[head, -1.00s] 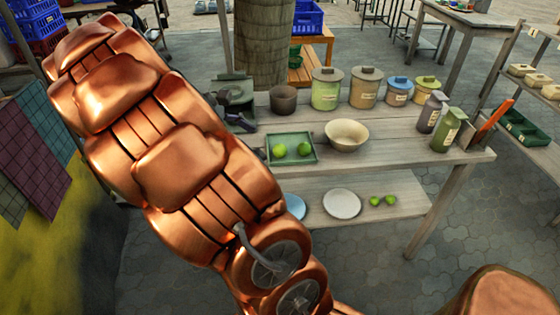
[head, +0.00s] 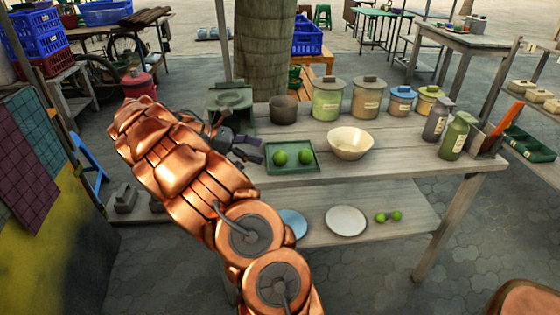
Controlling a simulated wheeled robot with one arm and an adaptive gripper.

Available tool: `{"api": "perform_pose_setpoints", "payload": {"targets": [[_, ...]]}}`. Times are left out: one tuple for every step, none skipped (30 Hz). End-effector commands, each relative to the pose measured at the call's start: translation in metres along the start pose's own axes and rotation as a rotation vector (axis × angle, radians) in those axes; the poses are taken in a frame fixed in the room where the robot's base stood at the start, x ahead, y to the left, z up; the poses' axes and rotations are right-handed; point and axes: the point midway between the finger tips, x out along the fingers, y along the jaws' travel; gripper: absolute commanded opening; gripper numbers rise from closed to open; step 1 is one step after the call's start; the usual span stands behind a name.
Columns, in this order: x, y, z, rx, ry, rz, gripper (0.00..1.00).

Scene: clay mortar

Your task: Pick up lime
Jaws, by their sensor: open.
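Two green limes, a left one (head: 280,157) and a right one (head: 305,157), lie side by side in a shallow green tray (head: 292,171) on the wooden table. Two more limes, a left one (head: 380,217) and a right one (head: 397,216), lie on the lower shelf. My gripper (head: 248,148) is dark and sits just left of the tray, partly hidden behind my copper arm. It is open, apart from the limes, and I see nothing in it.
A cream bowl (head: 350,143) stands right of the tray. Lidded canisters (head: 328,100) and a dark pot (head: 284,109) line the table's back. A green scale-like object (head: 230,100) is behind my gripper. Bottles (head: 455,137) stand at right. Plates (head: 346,220) lie below. The table front is clear.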

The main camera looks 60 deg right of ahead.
Motion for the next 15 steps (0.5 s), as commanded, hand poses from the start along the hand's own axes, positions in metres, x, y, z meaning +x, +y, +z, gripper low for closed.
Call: {"api": "perform_pose_setpoints", "payload": {"targets": [[0.005, -0.001, 0.001, 0.002, -0.001, -0.001, 0.74], [0.007, -0.001, 0.001, 0.002, 0.0, 0.0, 0.74], [0.009, -0.001, 0.001, 0.002, 0.001, 0.001, 0.74], [0.01, -0.001, 0.0, 0.002, 0.002, 0.002, 0.74], [0.011, -0.001, 0.0, 0.003, 0.002, 0.003, 0.74], [0.013, -0.001, 0.0, 0.002, 0.002, 0.003, 0.74], [0.015, -0.001, 0.001, 0.003, 0.002, 0.003, 0.74], [0.017, -0.002, 0.001, 0.002, 0.002, 0.002, 0.74], [0.021, -0.003, 0.001, 0.002, 0.001, 0.001, 0.74], [0.024, -0.004, 0.001, 0.002, 0.0, -0.001, 0.74], [0.028, -0.005, 0.002, 0.002, -0.001, -0.003, 0.74], [0.033, -0.007, 0.002, 0.001, -0.002, -0.003, 0.74], [0.036, -0.007, 0.002, 0.001, -0.002, -0.003, 0.74], [0.04, -0.008, 0.002, 0.002, -0.001, -0.001, 0.74], [0.045, -0.008, 0.002, 0.002, 0.001, 0.0, 0.74]]}}
